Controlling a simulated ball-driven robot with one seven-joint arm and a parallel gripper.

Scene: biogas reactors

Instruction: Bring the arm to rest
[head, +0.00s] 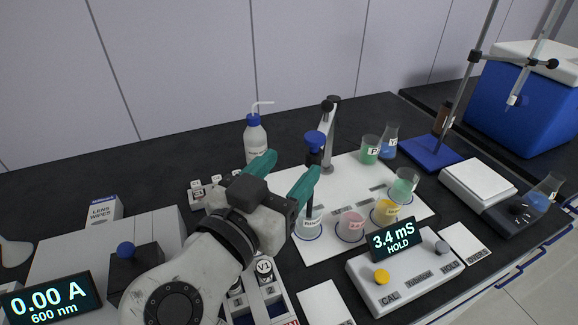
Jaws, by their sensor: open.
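My arm reaches up from the bottom middle of the head view. My gripper (288,168) has two teal fingers spread apart, pointing away over the bench. Nothing shows between the fingers. The right fingertip overlaps, in the picture, a dark probe with a blue cap (316,139) by a grey stand (329,140); I cannot tell whether they touch. My gripper and arm hide part of the white mat and of the rack below.
A white wash bottle (256,140) stands behind my gripper. Beakers, such as a pink one (351,226) and a yellow one (385,212), stand on the white mat (362,170). A meter (405,272) reads 3.4 mS; a photometer (48,300) is left. Bare bench (130,165) lies back left.

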